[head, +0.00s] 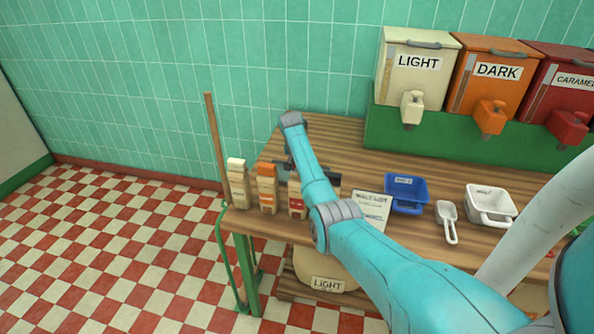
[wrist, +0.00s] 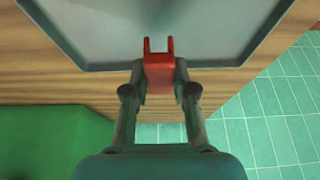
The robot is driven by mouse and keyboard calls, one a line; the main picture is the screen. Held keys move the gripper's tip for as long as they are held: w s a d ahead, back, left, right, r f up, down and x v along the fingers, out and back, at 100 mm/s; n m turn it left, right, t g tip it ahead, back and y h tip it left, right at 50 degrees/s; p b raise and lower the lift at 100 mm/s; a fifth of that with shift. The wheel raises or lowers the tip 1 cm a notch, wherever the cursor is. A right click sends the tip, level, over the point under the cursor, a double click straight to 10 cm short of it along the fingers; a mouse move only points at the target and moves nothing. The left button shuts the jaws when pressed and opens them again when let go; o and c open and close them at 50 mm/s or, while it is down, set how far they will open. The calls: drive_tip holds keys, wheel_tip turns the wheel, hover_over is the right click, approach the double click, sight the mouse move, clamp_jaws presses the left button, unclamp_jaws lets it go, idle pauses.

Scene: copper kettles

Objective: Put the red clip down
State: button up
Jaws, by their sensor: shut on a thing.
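In the wrist view my gripper (wrist: 160,88) is shut on the red clip (wrist: 159,75). The clip's two prongs point up the picture, over the near edge of a grey tray (wrist: 90,66). I cannot tell whether the clip touches the tray. In the head view my arm crosses in front of the wooden counter (head: 330,130), and the clip cannot be made out there.
Cream (head: 237,185), orange (head: 266,190) and red-marked (head: 296,205) upright packs line the counter's left end. A paper list (head: 371,208), blue tub (head: 406,193), white scoop (head: 447,220) and white tub (head: 489,204) stand right. Labelled dispensers (head: 415,85) stand behind.

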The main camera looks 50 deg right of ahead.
drive_tip(key=shift+f, duration=1.95)
drive_tip(key=o, duration=0.8)
drive_tip(key=shift+f, duration=0.1)
drive_tip(key=v, duration=1.2)
